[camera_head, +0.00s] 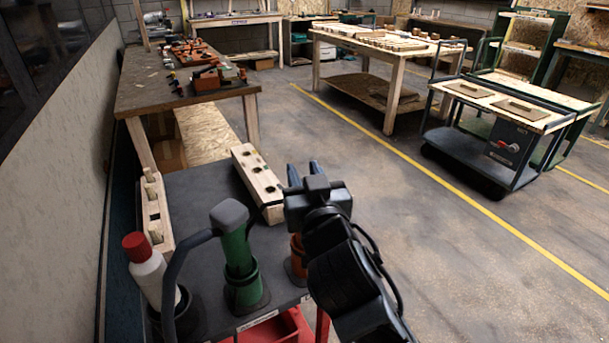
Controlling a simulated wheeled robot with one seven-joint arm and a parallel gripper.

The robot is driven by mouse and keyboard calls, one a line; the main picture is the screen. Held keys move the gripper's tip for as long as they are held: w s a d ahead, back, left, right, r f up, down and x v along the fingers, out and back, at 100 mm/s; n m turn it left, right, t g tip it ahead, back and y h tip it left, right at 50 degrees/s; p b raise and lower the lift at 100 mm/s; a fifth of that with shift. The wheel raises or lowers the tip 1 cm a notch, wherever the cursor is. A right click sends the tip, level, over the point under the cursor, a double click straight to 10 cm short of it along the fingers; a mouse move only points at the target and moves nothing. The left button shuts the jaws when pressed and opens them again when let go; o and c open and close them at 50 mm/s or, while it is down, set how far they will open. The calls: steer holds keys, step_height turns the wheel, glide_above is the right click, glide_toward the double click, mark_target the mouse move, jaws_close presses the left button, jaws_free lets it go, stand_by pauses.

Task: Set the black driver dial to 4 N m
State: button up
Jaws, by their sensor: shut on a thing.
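My gripper (303,173) is at the end of my black arm, above the right side of the dark cart top (200,190). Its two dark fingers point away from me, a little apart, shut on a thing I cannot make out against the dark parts. A green driver (237,252) with a grey head stands in a dark holder left of the gripper. An orange one (297,262) stands in another holder, partly hidden behind my arm. I cannot clearly tell the black driver from the dark parts here, and no dial marking is readable.
A wooden block with dark holes (257,180) lies behind the green driver. A white red-capped bottle (147,270) and a narrow wooden rack (155,215) stand at the left, near the wall. Benches stand farther back, a trolley (490,125) at the right. Floor right of my arm is clear.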

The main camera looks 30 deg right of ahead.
steer(key=o, duration=1)
steer(key=shift+s, duration=0.1)
steer(key=shift+b+v, duration=0.7)
steer(key=shift+v, duration=3.15)
steer(key=s+a+f+n+g+y, duration=0.1)
steer(key=s+f+y, duration=0.1)
steer(key=s+f, duration=0.45)
steer(key=s+a+f+n+y, duration=0.15)
steer(key=s+f, duration=0.25)
steer(key=s, duration=0.6)
steer(key=shift+n+g+y, duration=0.25)
steer(key=shift+g+y, duration=0.3)
steer(key=shift+g, duration=0.25)
steer(key=s+d, duration=0.1)
steer(key=s, duration=0.5)
steer(key=s+d, duration=0.1)
steer(key=s, duration=0.5)
steer(key=s+d+r, duration=0.1)
steer(key=s, duration=0.5)
steer(key=shift+d, duration=0.3)
